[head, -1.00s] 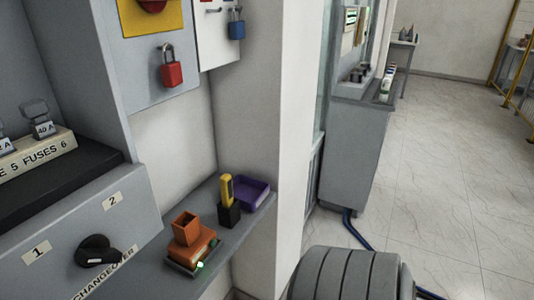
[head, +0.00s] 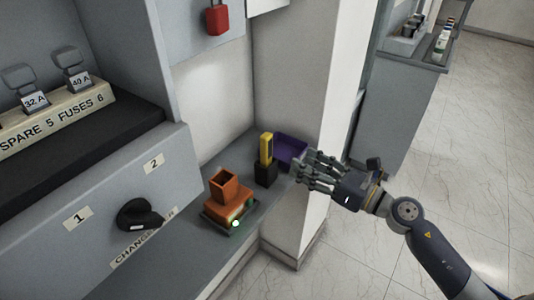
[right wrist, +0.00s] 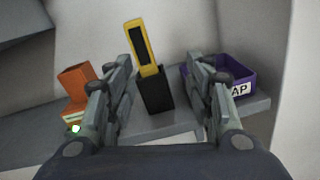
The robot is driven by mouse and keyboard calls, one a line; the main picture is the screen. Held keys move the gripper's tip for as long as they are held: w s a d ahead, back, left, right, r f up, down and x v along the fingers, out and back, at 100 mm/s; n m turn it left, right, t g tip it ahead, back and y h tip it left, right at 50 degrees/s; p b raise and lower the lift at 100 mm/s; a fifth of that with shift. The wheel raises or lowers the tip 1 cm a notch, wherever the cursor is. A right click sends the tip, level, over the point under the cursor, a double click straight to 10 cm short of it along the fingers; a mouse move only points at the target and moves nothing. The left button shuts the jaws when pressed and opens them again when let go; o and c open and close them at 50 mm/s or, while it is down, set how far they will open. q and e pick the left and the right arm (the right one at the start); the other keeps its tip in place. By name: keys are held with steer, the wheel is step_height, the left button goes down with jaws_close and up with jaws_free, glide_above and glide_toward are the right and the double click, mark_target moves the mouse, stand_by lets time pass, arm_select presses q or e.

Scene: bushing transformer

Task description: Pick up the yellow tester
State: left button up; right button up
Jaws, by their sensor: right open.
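The yellow tester (head: 266,147) stands upright in a black holder (head: 266,174) on the grey shelf. In the right wrist view the tester (right wrist: 141,46) and its black holder (right wrist: 154,92) show beyond and between my fingers. My right gripper (head: 302,168) is open and empty, to the right of the tester and in front of the purple bin. It also shows in the right wrist view (right wrist: 160,80), one finger on each side of the holder in the picture, with the tester apart from it. My left gripper is out of view.
A purple bin (head: 288,147) stands right of the holder; its label is partly readable in the right wrist view. An orange device (head: 231,194) with a green light sits left on the shelf (head: 185,240). A wall pillar (head: 325,80) rises at the right.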

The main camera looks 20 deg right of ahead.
mark_target(270, 146)
steer(key=a+r+n, duration=0.1)
steer(key=w+a+r+n+p, duration=0.1)
steer(key=a, duration=0.1)
steer(key=w+a+r+n+y+p, duration=0.1)
steer(key=shift+w+a+r+g, duration=0.15)
steer(key=shift+w+a+g, duration=0.05)
steer(key=shift+a+g, duration=0.2)
steer(key=shift+x, duration=0.85)
steer(key=x, duration=0.1)
steer(key=p+x, duration=0.1)
steer(key=x, duration=0.1)
steer(key=p+x, duration=0.1)
steer(key=shift+w+f, duration=0.35)
steer(key=shift+w, duration=0.05)
steer(key=shift+s, duration=0.1)
steer(key=shift+c, duration=1.1)
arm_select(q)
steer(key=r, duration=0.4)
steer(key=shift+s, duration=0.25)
arm_select(e)
jaws_close()
